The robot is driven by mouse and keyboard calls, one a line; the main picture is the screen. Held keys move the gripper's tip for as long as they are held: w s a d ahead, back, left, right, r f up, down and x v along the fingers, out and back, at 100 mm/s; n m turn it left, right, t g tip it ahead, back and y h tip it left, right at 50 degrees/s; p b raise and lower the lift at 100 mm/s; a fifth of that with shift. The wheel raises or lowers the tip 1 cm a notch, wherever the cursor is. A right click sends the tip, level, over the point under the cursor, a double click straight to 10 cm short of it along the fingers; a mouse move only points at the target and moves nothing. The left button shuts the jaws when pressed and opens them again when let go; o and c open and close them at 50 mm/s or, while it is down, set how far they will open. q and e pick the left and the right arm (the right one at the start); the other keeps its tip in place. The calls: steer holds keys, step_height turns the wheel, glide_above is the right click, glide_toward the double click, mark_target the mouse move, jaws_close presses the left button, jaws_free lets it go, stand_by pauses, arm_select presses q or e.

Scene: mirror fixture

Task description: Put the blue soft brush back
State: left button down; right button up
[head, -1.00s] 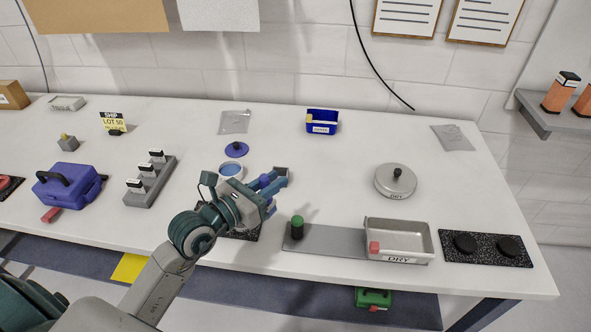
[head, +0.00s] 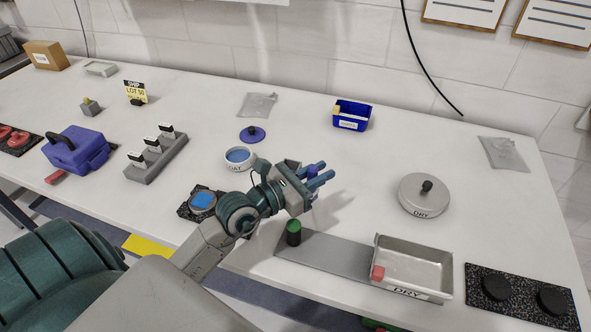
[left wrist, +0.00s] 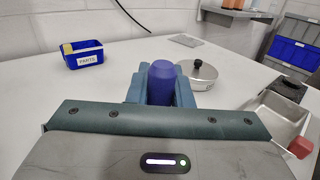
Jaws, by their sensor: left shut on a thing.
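My left gripper (head: 322,180) is shut on a blue-purple rounded piece, which I take for the blue soft brush (head: 312,170). It is held above the middle of the table. In the left wrist view the brush (left wrist: 161,82) shows upright between the blue fingers, its lower part hidden by the gripper body. I cannot see its bristles. My right gripper is not in view.
A white ring dish (head: 240,166) and blue knobbed lid (head: 252,134) are left of the gripper. A metal tray (head: 415,262), round lid (head: 424,200) and green-topped peg (head: 293,232) are right and in front. A blue parts bin (head: 352,122) is behind.

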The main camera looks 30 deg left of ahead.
arm_select(q)
steer(key=w+a+f+b, duration=0.4)
steer(key=w+a, duration=0.5)
steer(key=a, duration=0.3)
steer(key=shift+w+f, duration=0.3)
steer(key=shift+f, duration=0.1)
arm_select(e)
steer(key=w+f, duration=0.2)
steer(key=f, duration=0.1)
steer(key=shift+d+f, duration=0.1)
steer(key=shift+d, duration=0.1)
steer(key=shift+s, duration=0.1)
